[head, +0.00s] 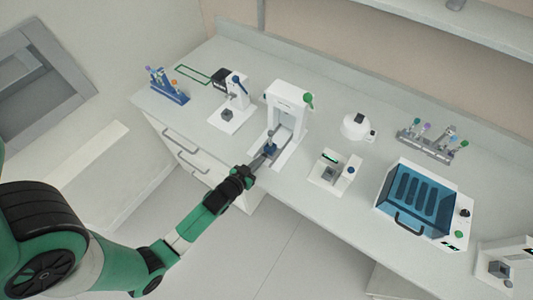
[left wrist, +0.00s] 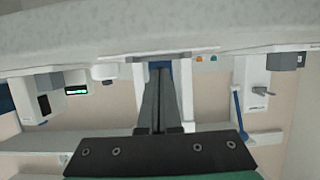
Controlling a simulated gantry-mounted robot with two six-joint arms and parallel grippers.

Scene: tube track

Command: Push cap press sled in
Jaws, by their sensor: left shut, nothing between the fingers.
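The cap press (head: 291,98) is a white frame with a green-knobbed lever at its right, standing mid-bench in the head view. Its sled (head: 271,147), with a small dark blue piece on it, sits low at the front between the white rails. My left gripper (head: 259,162) is shut and empty, its fingertips at the front of the sled. In the left wrist view the shut fingers (left wrist: 160,98) point at a blue part (left wrist: 157,66) between white rails; whether they touch it cannot be told. My right gripper is not in view.
To the left stand a white device with a blue lever (head: 237,98) and a blue tube rack (head: 168,88). To the right are a small white device (head: 331,170), a round white device (head: 357,127), a grey rack (head: 425,146) and a blue-lidded box (head: 418,200).

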